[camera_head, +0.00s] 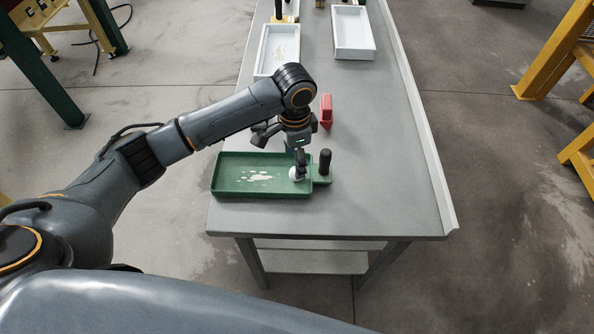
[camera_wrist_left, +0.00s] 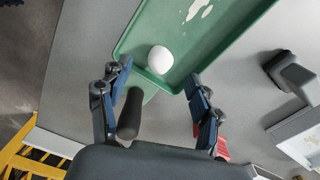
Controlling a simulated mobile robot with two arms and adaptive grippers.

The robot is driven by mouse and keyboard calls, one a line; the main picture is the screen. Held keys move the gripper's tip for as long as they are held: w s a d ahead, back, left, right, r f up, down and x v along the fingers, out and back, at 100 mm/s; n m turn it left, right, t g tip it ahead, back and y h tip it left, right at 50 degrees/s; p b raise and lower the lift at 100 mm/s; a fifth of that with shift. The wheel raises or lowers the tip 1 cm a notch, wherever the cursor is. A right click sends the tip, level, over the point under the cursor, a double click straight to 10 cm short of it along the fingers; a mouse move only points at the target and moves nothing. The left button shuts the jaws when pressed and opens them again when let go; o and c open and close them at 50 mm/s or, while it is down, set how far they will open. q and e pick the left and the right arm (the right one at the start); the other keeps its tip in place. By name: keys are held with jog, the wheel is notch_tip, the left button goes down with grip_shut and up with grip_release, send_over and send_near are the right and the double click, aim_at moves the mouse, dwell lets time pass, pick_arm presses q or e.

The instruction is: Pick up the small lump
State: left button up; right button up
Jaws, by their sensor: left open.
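A small white lump (camera_head: 295,173) lies in the right end of the green tray (camera_head: 222,190) in the head view. In the left wrist view the round lump (camera_wrist_left: 160,59) sits inside a corner of the green tray (camera_wrist_left: 124,47), between and ahead of my fingers. My left gripper (camera_head: 299,172) points down over that end of the tray and partly covers the lump. In the wrist view its two fingers (camera_wrist_left: 158,84) stand wide apart with nothing between the tips. My right gripper is not in view.
White patches (camera_head: 260,176) mark the tray floor. A dark upright handle (camera_head: 325,161) stands at the tray's right end. A red object (camera_head: 326,110) is behind it. Two white trays (camera_head: 352,33) (camera_head: 264,60) stand farther back. The grey table (camera_head: 385,170) is clear on the right.

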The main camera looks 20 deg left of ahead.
pick_arm(q)
jog(key=f, duration=0.1)
jog(key=f+p, duration=0.1)
jog(key=f, duration=0.2)
jog(key=shift+w+d+f, duration=0.2)
jog(key=shift+w+f, duration=0.05)
jog(key=shift+f, duration=0.65)
jog(key=c, duration=1)
